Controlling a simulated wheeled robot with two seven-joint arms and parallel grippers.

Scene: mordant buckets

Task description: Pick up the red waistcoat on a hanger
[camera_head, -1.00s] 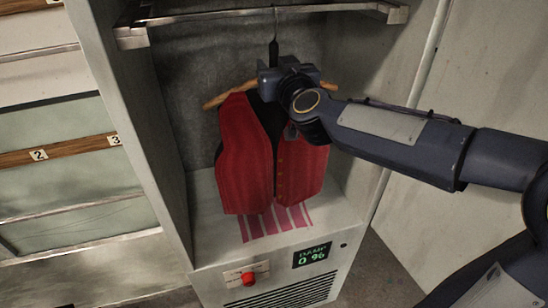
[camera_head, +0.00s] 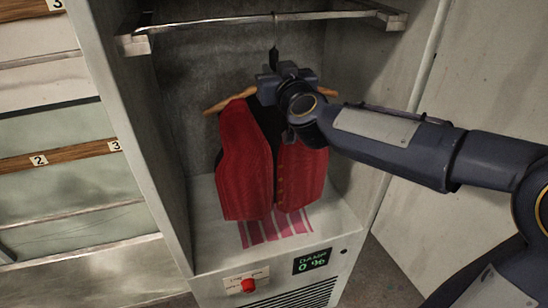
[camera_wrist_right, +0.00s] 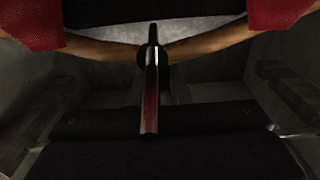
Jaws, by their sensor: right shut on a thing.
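The red waistcoat (camera_head: 245,165) hangs upright on a wooden hanger (camera_head: 221,105) inside an open grey cabinet. It has a dark lining and a front row of buttons. The hanger's dark hook (camera_head: 274,57) rises toward the metal rail; I cannot tell whether it still bears on it. My right gripper (camera_head: 283,85) is shut on the hanger at its middle, just below the hook. The wrist view shows the wooden hanger (camera_wrist_right: 205,45) close up, with red cloth (camera_wrist_right: 30,22) at both upper corners. My left gripper is not in view.
The metal rail (camera_head: 220,19) crosses the cabinet top. The cabinet walls (camera_head: 150,130) stand close on both sides. A red knob (camera_head: 248,286) and a display (camera_head: 312,260) are on the front. Numbered shelves (camera_head: 60,158) stand left.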

